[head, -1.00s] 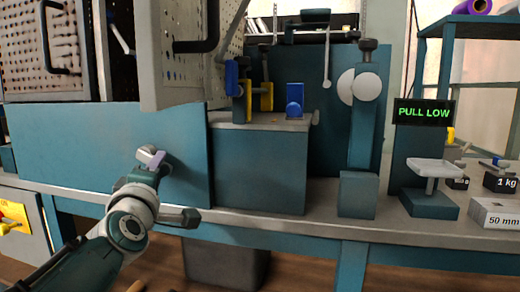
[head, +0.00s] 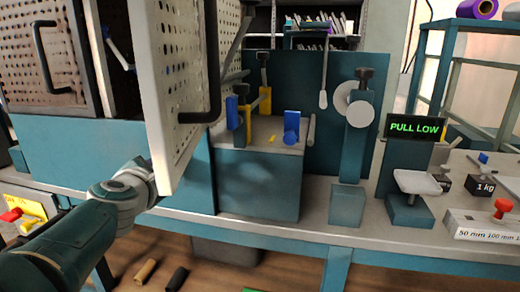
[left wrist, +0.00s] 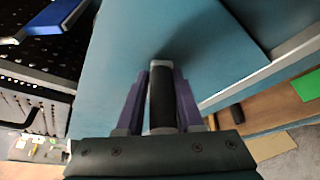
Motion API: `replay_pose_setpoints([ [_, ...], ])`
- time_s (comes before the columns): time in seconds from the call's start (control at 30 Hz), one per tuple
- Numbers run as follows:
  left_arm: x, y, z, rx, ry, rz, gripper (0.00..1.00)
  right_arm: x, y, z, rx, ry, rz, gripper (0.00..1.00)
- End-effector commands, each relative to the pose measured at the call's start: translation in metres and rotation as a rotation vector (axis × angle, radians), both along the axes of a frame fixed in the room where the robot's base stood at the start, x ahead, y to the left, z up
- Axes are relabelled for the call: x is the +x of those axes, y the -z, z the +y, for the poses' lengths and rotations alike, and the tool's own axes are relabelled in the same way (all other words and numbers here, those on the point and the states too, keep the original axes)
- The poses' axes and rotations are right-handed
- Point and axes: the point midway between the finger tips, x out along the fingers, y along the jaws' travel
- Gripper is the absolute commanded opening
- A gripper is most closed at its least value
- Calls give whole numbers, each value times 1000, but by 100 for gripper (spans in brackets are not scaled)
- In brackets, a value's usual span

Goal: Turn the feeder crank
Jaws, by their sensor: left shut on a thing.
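A black cylindrical grip (left wrist: 162,104), apparently the feeder crank's handle, stands out from the teal panel (left wrist: 180,45) in the left wrist view. My left gripper (left wrist: 161,90) has its purple fingers shut on this grip, one on each side. In the head view the fingers and the crank are hidden behind the swung-open perforated door (head: 172,90); only my left forearm and wrist show at lower left. The crank's arm and pivot are not visible. My right gripper is in neither view.
The open door with its black handle (head: 211,65) hangs close above my left wrist. A bench (head: 290,215) carries a teal block with blue and yellow clamps (head: 292,125). A "PULL LOW" display (head: 414,127) stands right. Loose cylinders (head: 146,270) lie on the floor.

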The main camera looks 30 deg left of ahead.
Motion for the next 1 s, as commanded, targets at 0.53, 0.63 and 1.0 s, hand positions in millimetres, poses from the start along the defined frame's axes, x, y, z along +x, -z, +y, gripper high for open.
replay_pose_setpoints([
  [0.53,-5,-10,8,-430,5,-88,0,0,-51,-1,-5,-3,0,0],
  [0.63,-5,-11,9,-475,7,-98,0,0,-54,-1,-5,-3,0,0],
  [1.0,-4,-11,9,-547,13,-114,0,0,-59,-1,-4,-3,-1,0],
])
